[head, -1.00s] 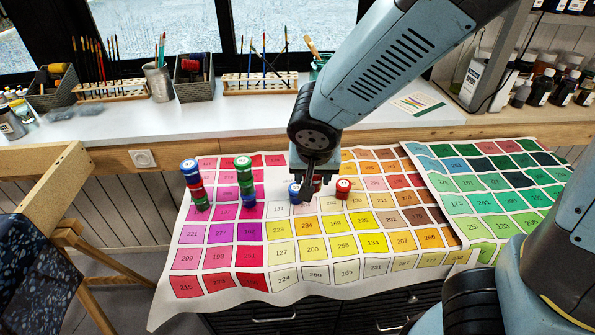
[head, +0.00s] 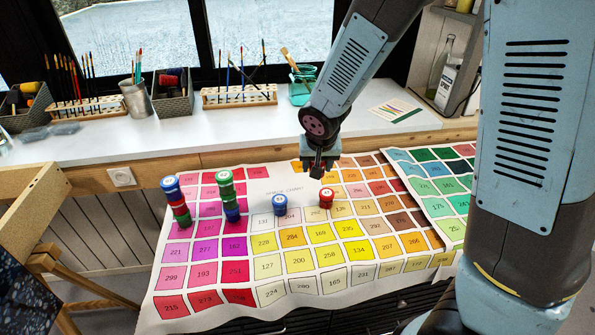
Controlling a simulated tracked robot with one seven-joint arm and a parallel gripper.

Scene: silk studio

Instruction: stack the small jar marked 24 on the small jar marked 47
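Small round jars with pale lid labels stand on the colour chart. A single blue jar (head: 280,205) stands upright near the middle, and a single red jar (head: 326,198) stands to its right, apart from it. The numbers on their lids are too small to read, so I cannot tell which is 24 or 47. My gripper (head: 318,173) hangs fingers down above and just behind the red jar, apart from it. Its dark fingers are small in view, and I cannot tell whether they are open or shut. I see no jar clearly held.
A tall stack of blue, green and red jars (head: 178,203) and a green and blue stack (head: 228,196) stand at the chart's left. The numbered chart (head: 268,180) drapes over the front edge. Brush racks (head: 238,97) and pots line the white counter (head: 220,135) behind.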

